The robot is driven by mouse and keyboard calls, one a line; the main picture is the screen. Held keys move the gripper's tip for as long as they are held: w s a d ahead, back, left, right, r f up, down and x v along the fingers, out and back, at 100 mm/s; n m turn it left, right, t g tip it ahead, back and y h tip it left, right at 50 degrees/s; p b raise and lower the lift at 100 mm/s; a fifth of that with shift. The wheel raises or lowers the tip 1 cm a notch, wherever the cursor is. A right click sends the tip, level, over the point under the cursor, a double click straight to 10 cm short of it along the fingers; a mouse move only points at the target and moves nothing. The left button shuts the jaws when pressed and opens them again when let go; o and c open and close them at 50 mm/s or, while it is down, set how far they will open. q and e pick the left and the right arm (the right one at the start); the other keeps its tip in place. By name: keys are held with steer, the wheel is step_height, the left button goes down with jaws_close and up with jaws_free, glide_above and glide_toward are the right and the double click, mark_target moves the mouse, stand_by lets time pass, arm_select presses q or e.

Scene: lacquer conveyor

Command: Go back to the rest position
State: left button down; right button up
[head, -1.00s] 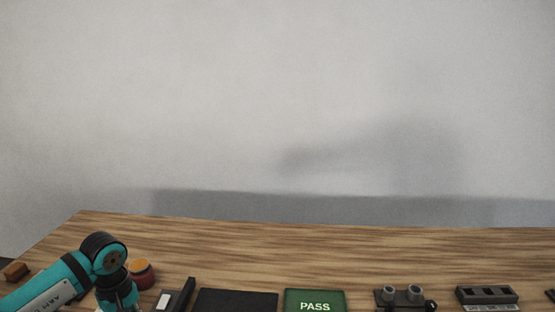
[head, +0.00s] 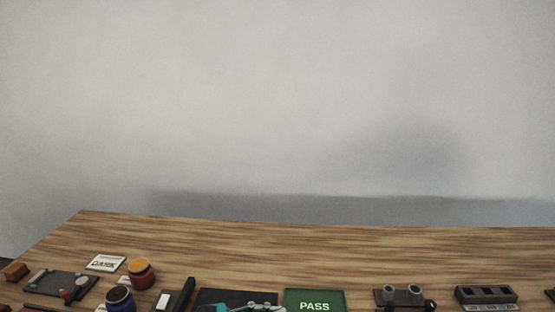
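A teal and light grey piece of one of my arms (head: 250,307) shows at the bottom edge, in front of the dark panel. It looks like gripper linkage, probably of my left gripper, but the frame cuts it off. Its fingertips are out of sight, so I cannot tell whether it is open or shut, or whether it holds anything. My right gripper is not in view.
On the wooden table (head: 330,250) are a jar with an orange top (head: 141,272), a dark-topped blue jar (head: 120,299), a label card (head: 106,263), a grey plate (head: 60,284), a dark panel (head: 210,297), a green PASS sign (head: 314,301) and a slotted block (head: 486,294). The table's back strip is clear.

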arm_select(q)
step_height(320, 180, up, 6)
steer(key=w+a+n+t, duration=0.1)
steer(key=a+n+t, duration=0.2)
steer(key=n+t, duration=0.7)
steer(key=w+a+f+n+t+y, duration=0.15)
steer(key=a+n+y, duration=0.25)
steer(key=n, duration=0.4)
steer(key=w+a+f+n+t+y, duration=0.1)
steer(key=a+n+t+y, duration=0.2)
steer(key=n+y, duration=0.35)
steer(key=s+a+f+n+g+y, duration=0.3)
steer(key=a+f+n, duration=0.25)
steer(key=n, duration=0.25)
steer(key=s+a+f+n+g+y, duration=0.3)
steer(key=a+f+n+y, duration=0.1)
steer(key=f+n, duration=0.35)
steer(key=s+f+n+g+h, duration=0.1)
steer(key=s+f+n+g, duration=0.45)
steer(key=s, duration=0.55)
steer(key=s+f+n+g, duration=0.45)
steer(key=s+f, duration=0.25)
steer(key=s, duration=0.3)
step_height(320, 180, down, 24)
steer(key=m+g, duration=0.1)
steer(key=s+a+f+g, duration=0.1)
steer(key=s+a+f, duration=0.2)
steer(key=s+f, duration=1.4)
steer(key=shift+s+f, duration=0.35)
steer(key=shift+f, duration=0.05)
